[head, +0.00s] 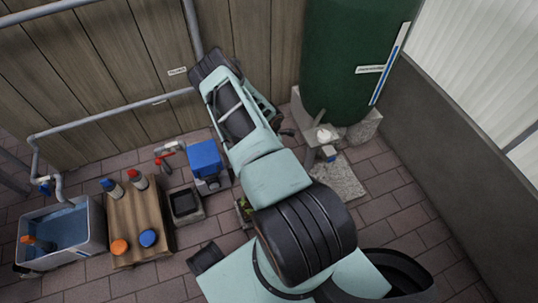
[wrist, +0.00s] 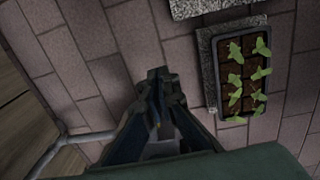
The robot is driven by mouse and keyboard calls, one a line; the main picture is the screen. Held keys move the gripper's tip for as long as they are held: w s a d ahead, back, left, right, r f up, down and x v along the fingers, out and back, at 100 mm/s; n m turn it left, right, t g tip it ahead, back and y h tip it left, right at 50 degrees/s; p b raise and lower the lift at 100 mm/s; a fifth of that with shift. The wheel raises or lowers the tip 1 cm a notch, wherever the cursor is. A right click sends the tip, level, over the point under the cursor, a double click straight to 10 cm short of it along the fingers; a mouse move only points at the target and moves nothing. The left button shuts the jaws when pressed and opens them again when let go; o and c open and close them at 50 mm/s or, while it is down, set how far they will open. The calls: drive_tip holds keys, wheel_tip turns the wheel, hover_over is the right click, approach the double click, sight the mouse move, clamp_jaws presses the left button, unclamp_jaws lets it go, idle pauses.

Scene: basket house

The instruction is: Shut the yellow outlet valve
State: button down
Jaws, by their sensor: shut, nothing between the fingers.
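No yellow valve shows clearly in either view. In the wrist view my gripper (wrist: 157,75) is shut and empty, over bare paving, apart from either fitting. In the head view my arm hides most of the middle, and its fingers are not clear.
A tub of water (head: 62,228), a wooden crate (head: 128,215) with several bottles and caps, a red-handled tap (head: 163,160) and a blue box (head: 205,158) stand at the left. A seedling planter (wrist: 242,72) lies right of my gripper. Bare paving is free at right.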

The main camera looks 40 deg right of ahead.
drive_tip(key=shift+w+a+r, duration=0.2)
drive_tip(key=shift+a, duration=0.6)
wheel_tip(320, 180, up, 12)
drive_tip(key=shift+s, duration=0.4)
